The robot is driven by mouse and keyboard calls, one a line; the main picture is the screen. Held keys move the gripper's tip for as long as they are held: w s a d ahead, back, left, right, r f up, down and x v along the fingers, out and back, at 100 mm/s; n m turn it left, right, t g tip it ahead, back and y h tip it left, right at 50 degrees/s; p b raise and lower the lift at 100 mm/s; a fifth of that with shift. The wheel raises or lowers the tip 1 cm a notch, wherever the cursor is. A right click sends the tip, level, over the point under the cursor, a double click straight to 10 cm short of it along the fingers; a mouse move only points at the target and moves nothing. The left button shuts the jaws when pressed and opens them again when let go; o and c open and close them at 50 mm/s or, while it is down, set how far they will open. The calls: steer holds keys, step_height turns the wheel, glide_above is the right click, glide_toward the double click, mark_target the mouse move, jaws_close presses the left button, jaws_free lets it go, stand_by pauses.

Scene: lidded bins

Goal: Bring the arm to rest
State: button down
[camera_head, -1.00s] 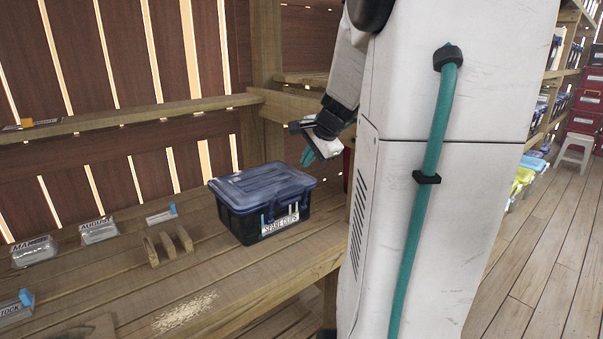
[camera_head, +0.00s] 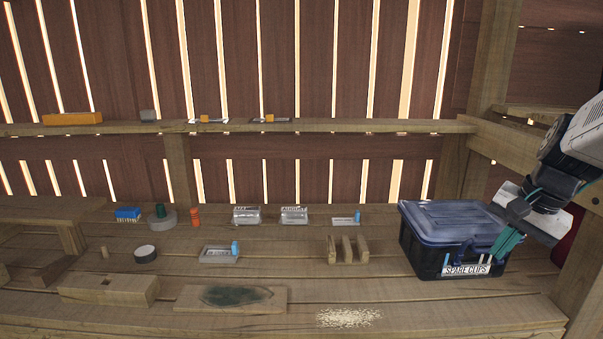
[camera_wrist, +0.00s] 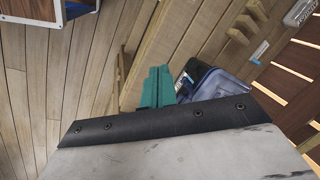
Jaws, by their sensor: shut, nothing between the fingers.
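My gripper (camera_head: 507,241), with teal fingers, is at the right of the head view, pointing down and left. Its fingers are together with nothing between them. They appear in front of the right part of a black bin with a blue lid (camera_head: 455,222), labelled "SPARE CLIPS". The lid is closed on the bin. I cannot tell whether the fingers touch it. In the wrist view the shut fingers (camera_wrist: 155,88) stand beside the bin's lid (camera_wrist: 212,88), and the bin is partly hidden behind my gripper.
The bin stands on a wooden bench (camera_head: 400,300) with a slotted wooden block (camera_head: 348,250) to its left. Several small labelled holders, including one marked "AUGUST" (camera_head: 294,215), stand farther left. A wooden post (camera_head: 488,110) rises behind the bin. A shelf (camera_head: 330,127) runs along the slatted wall.

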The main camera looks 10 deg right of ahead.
steer(key=s+a+n, duration=0.3)
steer(key=a+n, duration=0.1)
steer(key=a, duration=0.2)
steer(key=s+a+n+g, duration=0.1)
steer(key=s+a+n, duration=0.2)
steer(key=a, duration=0.4)
steer(key=s+a+n+h, duration=0.1)
steer(key=s+a+n, duration=0.3)
steer(key=a, duration=0.3)
steer(key=shift+f+n+g, duration=0.25)
steer(key=shift+n+g, duration=0.05)
steer(key=shift+n, duration=0.3)
